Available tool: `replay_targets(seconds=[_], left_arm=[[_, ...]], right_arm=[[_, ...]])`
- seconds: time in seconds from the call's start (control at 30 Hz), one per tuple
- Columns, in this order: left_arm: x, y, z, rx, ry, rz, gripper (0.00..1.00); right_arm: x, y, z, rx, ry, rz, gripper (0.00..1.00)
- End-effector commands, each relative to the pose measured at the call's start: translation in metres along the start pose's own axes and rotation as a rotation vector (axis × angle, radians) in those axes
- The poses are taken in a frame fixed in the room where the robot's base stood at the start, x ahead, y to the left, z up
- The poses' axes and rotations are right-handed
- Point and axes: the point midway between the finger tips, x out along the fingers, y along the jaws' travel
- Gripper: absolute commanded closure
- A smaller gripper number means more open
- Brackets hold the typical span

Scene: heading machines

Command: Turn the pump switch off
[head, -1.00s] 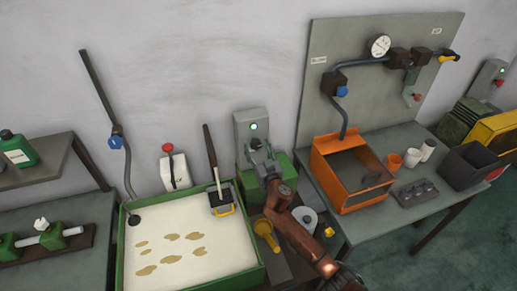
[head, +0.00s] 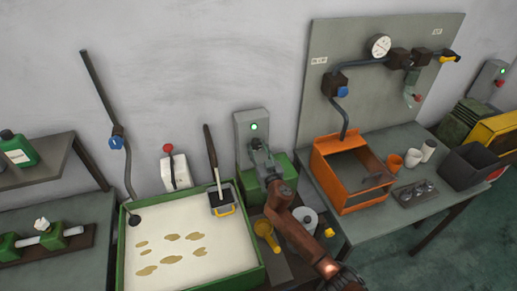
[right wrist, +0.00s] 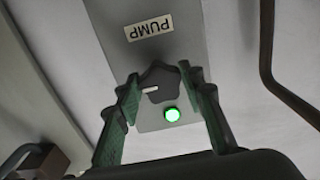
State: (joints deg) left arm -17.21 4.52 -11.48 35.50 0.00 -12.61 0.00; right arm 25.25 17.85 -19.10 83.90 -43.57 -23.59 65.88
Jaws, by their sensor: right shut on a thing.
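The grey pump switch box (head: 243,119) stands against the wall behind the green pump housing, with a lit green lamp on its front. In the right wrist view its panel (right wrist: 185,45) carries an upside-down PUMP label, and the green lamp (right wrist: 172,114) is lit. A dark switch knob (right wrist: 158,78) with a pale pointer aimed left sits between my right fingertips. My right gripper (head: 257,145) is shut on this knob, with one green-padded finger on each side; it also shows in the right wrist view (right wrist: 160,73). My left gripper is out of view.
A green-rimmed tray (head: 262,277) of pale liquid with brown patches stands left of my right arm. A yellow funnel (head: 265,231) is close beside the arm. An orange open box (head: 326,170) stands on the right-hand bench.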

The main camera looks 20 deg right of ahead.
Motion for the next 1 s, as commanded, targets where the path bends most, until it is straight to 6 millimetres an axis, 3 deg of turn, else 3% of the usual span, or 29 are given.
replay_targets(seconds=[0.37, 1.0], left_arm=[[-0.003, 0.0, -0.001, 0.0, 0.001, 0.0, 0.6], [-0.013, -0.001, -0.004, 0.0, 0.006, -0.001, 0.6]], right_arm=[[0.0, 0.001, 0.0, -0.173, -0.001, 0.003, 0.88], [0.0, 0.003, -0.001, -0.775, -0.002, 0.001, 0.88]])
